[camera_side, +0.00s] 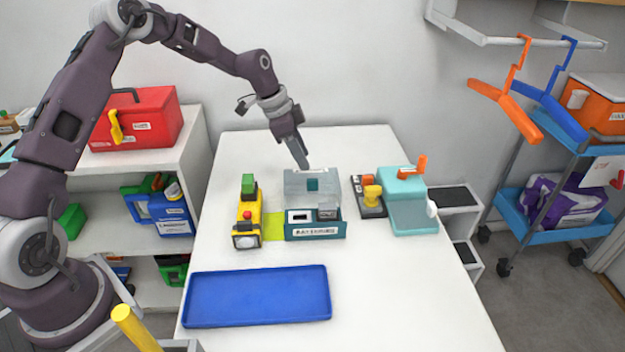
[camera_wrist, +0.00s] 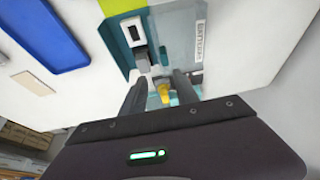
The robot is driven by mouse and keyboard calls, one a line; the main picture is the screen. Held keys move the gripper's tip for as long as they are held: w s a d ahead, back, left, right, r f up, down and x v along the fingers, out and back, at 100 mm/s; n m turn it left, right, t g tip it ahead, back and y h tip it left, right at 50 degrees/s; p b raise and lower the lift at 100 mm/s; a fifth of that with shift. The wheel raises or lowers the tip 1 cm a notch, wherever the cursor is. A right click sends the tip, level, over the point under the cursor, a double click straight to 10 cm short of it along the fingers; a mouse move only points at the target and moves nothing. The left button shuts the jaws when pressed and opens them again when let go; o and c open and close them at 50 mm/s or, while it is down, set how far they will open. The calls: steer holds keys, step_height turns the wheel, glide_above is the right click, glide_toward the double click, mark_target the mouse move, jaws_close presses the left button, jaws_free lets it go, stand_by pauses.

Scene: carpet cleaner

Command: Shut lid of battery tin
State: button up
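The battery tin (camera_side: 315,231) stands mid-table, a teal box with a white label on its front. Its grey lid (camera_side: 296,184) is raised at the back, with a teal patch on it, and the inside shows in front. A white-framed item (camera_side: 300,217) and a grey block (camera_side: 328,211) show in the tin's opening. My gripper (camera_side: 303,163) points down just behind and above the raised lid; I cannot tell whether it touches. In the wrist view my gripper (camera_wrist: 160,88) has its two dark fingers apart, with a yellow part visible beyond them.
A yellow-black tool (camera_side: 248,220) stands left of the tin. A small dark holder with a yellow knob (camera_side: 372,194) and a teal machine (camera_side: 412,213) stand to the right. A blue tray (camera_side: 258,296) lies in front. The table behind the tin is mostly clear.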

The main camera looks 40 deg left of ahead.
mark_target(313, 180)
steer(key=x, duration=0.3)
steer(key=a+x, duration=0.1)
steer(key=x, duration=0.6)
steer(key=shift+w+a+f, duration=0.1)
steer(key=shift+w+a, duration=0.1)
steer(key=shift+c, duration=0.3)
jaws_close()
steer(key=shift+s+d, duration=0.1)
stand_by(0.5)
